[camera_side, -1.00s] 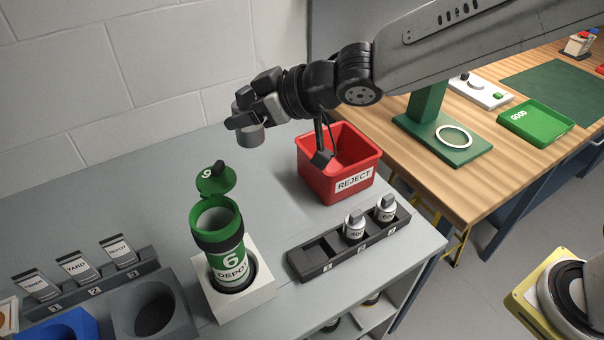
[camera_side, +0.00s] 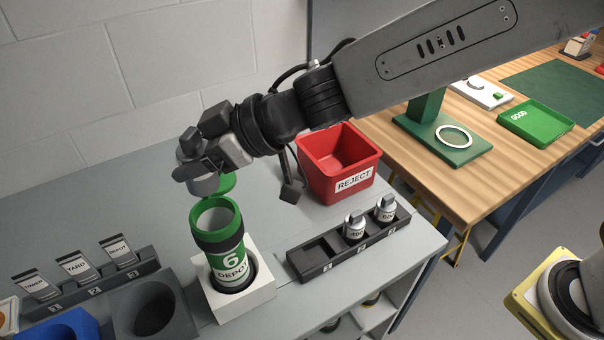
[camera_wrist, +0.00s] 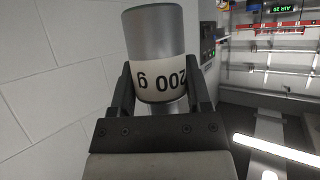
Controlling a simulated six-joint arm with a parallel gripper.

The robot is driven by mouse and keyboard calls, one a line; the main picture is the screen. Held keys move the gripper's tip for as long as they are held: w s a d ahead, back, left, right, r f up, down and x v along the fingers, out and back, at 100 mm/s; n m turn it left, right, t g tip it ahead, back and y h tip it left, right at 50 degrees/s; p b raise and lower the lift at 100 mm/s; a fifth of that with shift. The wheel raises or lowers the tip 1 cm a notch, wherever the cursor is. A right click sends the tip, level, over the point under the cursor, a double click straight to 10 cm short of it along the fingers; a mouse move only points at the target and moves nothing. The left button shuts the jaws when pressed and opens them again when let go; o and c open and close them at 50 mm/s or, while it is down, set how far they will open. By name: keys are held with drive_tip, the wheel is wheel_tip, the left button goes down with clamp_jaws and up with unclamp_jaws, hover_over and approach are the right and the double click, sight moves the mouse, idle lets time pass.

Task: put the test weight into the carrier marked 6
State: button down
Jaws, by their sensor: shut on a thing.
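My gripper (camera_side: 196,160) is shut on the test weight (camera_side: 203,185), a grey metal cylinder. In the wrist view the weight (camera_wrist: 155,50) has a pale band marked 200 g and sits between the two fingers (camera_wrist: 160,95). The green carrier marked 6 (camera_side: 216,222), also labelled DEPOT, stands upright in a white square block (camera_side: 262,290), its mouth open. Its green lid (camera_side: 228,184) is swung back behind the mouth and partly hidden by my gripper. The weight is held above the carrier, a little left of its mouth in the side view, and apart from it.
A dark rack (camera_side: 318,262) to the right holds two weights (camera_side: 354,227) and has an empty slot. A red REJECT bin (camera_side: 312,183) stands behind it. A card rack (camera_side: 95,293) and a grey holder (camera_side: 185,325) are at left.

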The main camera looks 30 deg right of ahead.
sight(207, 191)
drive_tip(key=shift+f, duration=0.15)
drive_tip(key=shift+f, duration=2.2)
drive_tip(key=shift+f, duration=0.15)
drive_tip(key=shift+f, duration=0.35)
drive_tip(key=shift+f, duration=0.35)
drive_tip(key=shift+f, duration=0.35)
drive_tip(key=shift+f, duration=0.3)
unclamp_jaws()
